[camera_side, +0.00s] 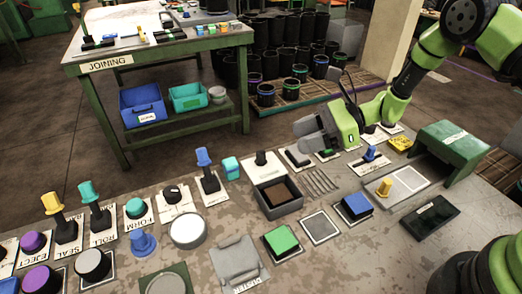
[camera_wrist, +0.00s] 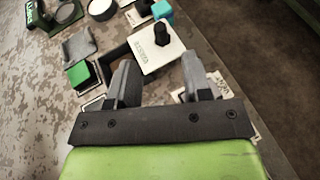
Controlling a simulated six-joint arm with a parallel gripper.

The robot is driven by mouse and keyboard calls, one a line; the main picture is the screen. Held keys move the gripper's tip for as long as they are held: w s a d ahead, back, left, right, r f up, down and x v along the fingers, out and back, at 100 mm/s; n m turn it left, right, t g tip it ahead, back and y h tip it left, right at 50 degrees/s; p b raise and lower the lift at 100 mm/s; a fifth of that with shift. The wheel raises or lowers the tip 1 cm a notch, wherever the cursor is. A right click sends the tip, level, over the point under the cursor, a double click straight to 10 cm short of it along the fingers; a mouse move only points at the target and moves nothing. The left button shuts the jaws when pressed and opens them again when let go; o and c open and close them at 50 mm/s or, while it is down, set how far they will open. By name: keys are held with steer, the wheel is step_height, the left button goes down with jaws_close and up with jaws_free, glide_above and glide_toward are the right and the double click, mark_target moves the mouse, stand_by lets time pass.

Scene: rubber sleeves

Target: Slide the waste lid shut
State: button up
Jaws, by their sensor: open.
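The waste lid (camera_side: 257,166) is a pale plate with an upright black knob, at the back edge of a grey open-topped bin (camera_side: 291,207) with a brown inside. The bin's opening shows uncovered. In the wrist view the lid (camera_wrist: 150,56) lies ahead between my fingers, its small lettering blurred, and my left finger hides much of the bin. My gripper (camera_side: 305,132) is above the bench, right of the knob in the side view and apart from it. Its two grey fingers are spread with nothing between them, and they also show in the wrist view (camera_wrist: 158,68).
A teal block (camera_side: 230,167) and a blue-topped lever (camera_side: 205,162) stand left of the lid. Thin slots (camera_side: 320,181) lie right of the bin.

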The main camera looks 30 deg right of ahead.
mark_target(263, 151)
steer(key=x, duration=1)
steer(key=shift+s+d+f, duration=0.1)
steer(key=shift+s, duration=0.05)
steer(key=shift+c, duration=0.3)
jaws_close()
